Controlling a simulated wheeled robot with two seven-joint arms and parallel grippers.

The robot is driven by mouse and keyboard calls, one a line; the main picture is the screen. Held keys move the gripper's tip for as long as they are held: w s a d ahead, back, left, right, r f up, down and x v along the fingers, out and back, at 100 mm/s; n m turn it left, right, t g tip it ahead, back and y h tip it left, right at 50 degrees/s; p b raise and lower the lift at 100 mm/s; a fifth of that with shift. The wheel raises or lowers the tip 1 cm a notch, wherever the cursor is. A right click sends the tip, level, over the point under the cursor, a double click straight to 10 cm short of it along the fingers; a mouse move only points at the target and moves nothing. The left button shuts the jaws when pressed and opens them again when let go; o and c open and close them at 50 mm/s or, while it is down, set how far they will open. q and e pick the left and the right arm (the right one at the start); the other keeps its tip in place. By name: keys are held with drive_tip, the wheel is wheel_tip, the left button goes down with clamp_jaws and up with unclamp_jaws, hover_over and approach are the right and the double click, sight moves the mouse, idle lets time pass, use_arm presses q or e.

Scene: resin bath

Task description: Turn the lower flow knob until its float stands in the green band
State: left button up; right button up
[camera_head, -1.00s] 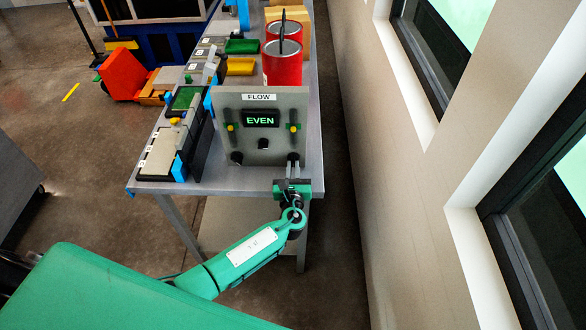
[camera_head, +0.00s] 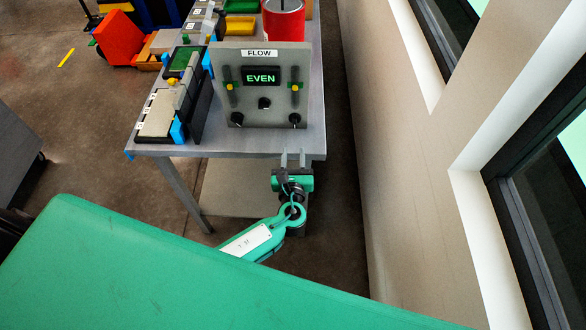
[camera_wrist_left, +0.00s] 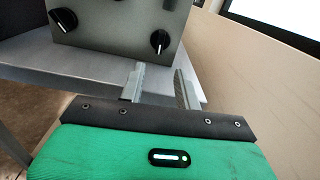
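The grey flow panel (camera_head: 262,111) stands upright on the table, labelled FLOW, and its display (camera_head: 261,76) reads EVEN. A left float tube (camera_head: 230,86) and a right float tube (camera_head: 295,86) each show a yellow float at a green band. The right knob also shows in the left wrist view (camera_wrist_left: 160,41). My left gripper (camera_head: 292,156) is open and empty in front of the table edge, below and apart from the right knob. My right gripper is out of view.
The table (camera_head: 255,142) has a clear strip before the panel. Trays and a pale block (camera_head: 158,113) lie left of the panel, and a red can (camera_head: 284,20) stands behind it. A wall with windows runs along the right.

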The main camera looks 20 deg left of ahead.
use_arm(q)
drive_tip(key=shift+b+v, duration=0.3)
drive_tip(key=shift+v, duration=1.75)
drive_tip(key=shift+f, duration=0.1)
drive_tip(key=s+a+f+n+g+h, duration=0.1)
drive_tip(key=s+a+f+n+g, duration=0.2)
drive_tip(key=f, duration=0.8)
drive_tip(key=s+a+f+n+g+h, duration=0.15)
drive_tip(key=s+f+n+g, duration=0.35)
drive_tip(key=f, duration=0.6)
drive_tip(key=s+a+f+n+g, duration=0.25)
drive_tip(key=s+f, duration=0.25)
drive_tip(key=f, duration=0.6)
drive_tip(key=s+a+f+n+g, duration=0.1)
drive_tip(key=s+f+n, duration=0.4)
drive_tip(key=s, duration=0.5)
drive_tip(key=s+a+f+n+g+h, duration=0.1)
drive_tip(key=s+f+n+g, duration=0.2)
drive_tip(key=s+f+n, duration=0.3)
drive_tip(key=s+a+f+n+g+h, duration=0.1)
drive_tip(key=s+f+n, duration=0.4)
drive_tip(key=s, duration=1.1)
drive_tip(key=n+g, duration=0.1)
drive_tip(key=n, duration=0.2)
drive_tip(key=shift+a+f, duration=0.35)
drive_tip(key=shift+f, duration=0.05)
drive_tip(key=shift+o, duration=0.2)
drive_tip(key=shift+s+h, duration=0.1)
drive_tip(key=shift+h, duration=0.15)
